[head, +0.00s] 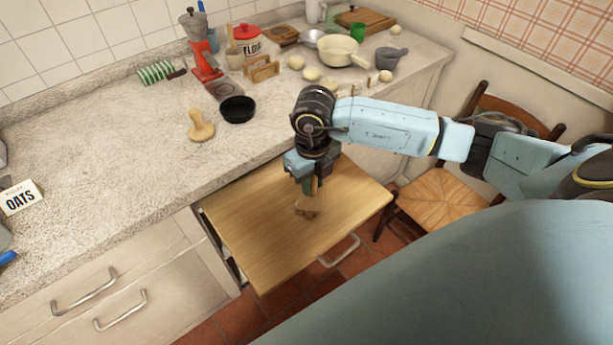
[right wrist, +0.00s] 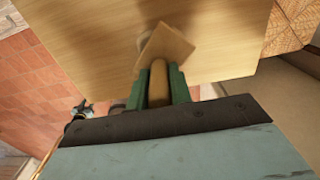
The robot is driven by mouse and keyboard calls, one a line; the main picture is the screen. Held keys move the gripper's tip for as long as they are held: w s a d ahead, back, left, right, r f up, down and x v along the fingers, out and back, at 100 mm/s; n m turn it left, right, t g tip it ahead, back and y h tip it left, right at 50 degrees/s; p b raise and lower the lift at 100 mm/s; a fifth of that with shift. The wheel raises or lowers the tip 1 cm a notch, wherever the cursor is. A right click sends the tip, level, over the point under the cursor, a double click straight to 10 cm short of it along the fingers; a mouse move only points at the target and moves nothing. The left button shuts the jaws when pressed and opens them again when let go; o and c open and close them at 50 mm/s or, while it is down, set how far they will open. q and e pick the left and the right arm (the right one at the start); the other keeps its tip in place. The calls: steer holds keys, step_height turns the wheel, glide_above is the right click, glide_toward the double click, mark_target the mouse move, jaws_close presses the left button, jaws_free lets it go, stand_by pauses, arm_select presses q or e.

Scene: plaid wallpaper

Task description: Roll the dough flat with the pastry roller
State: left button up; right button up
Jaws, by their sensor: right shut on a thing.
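My right gripper (head: 311,190) points down over the pull-out wooden board (head: 253,215). In the right wrist view its green fingers (right wrist: 160,85) are shut on a wooden handle. A small pale-brown lump beside the roller's end in the right wrist view may be the dough (right wrist: 143,42), mostly hidden. My left gripper is not in view.
A knobbed wooden tool (head: 201,127) and a black bowl (head: 237,109) stand on the counter behind the board. A chair (head: 440,195) stands close right of the board.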

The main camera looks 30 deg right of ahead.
steer(key=shift+w+a+f+b, duration=0.15)
steer(key=shift+w+a+b, duration=0.25)
steer(key=shift+a, duration=0.2)
steer(key=shift+w+r, duration=0.1)
steer(key=shift+r, duration=0.1)
steer(key=shift+s+d+f, duration=0.2)
steer(key=shift+s+d, duration=0.45)
steer(key=shift+d, duration=0.05)
steer(key=shift+d+f, duration=0.15)
steer(key=shift+f, duration=0.1)
steer(key=shift+w+a+b, duration=0.5)
steer(key=shift+w+a, duration=0.25)
steer(key=shift+a, duration=0.15)
steer(key=shift+w+a+f+b, duration=0.25)
steer(key=shift+w+a+b, duration=0.3)
steer(key=shift+a, duration=0.25)
steer(key=shift+s+d+r+p, duration=0.1)
steer(key=shift+s+d+p, duration=0.25)
steer(key=shift+s+d, duration=0.55)
steer(key=shift+s+d+r+p, duration=0.1)
steer(key=shift+s+d+p, duration=0.2)
steer(key=shift+s+d, duration=0.55)
jaws_close()
steer(key=shift+w+d, duration=0.15)
